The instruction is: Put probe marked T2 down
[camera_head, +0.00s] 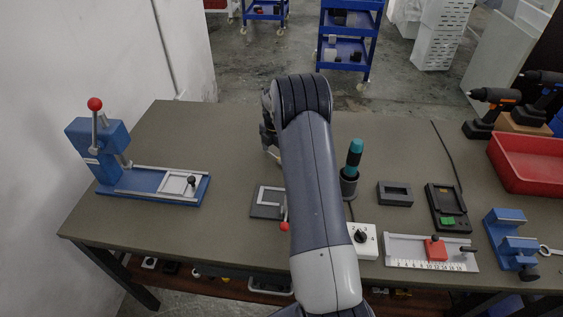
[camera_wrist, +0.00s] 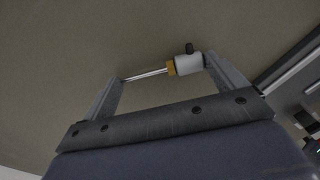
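In the wrist view a small probe (camera_wrist: 184,65) lies crosswise between my two fingertips. It has a white body, a yellow-orange collar, a black knob and a thin metal rod. The rod's end meets the left fingertip and the white body meets the right one. My gripper (camera_wrist: 164,72) is set wide and appears shut on the probe along its length. No T2 mark is legible. In the head view my arm hides the probe and most of my gripper (camera_head: 268,130), which is over the back middle of the table (camera_head: 225,130).
A blue lever press (camera_head: 98,150) with a rail stands at the left. A grey plate with a white frame (camera_head: 265,203) lies beside my arm. To the right are a teal-handled tool (camera_head: 354,158), a grey block (camera_head: 395,194), a charger (camera_head: 447,208), a ruler fixture (camera_head: 430,255) and a red bin (camera_head: 530,163).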

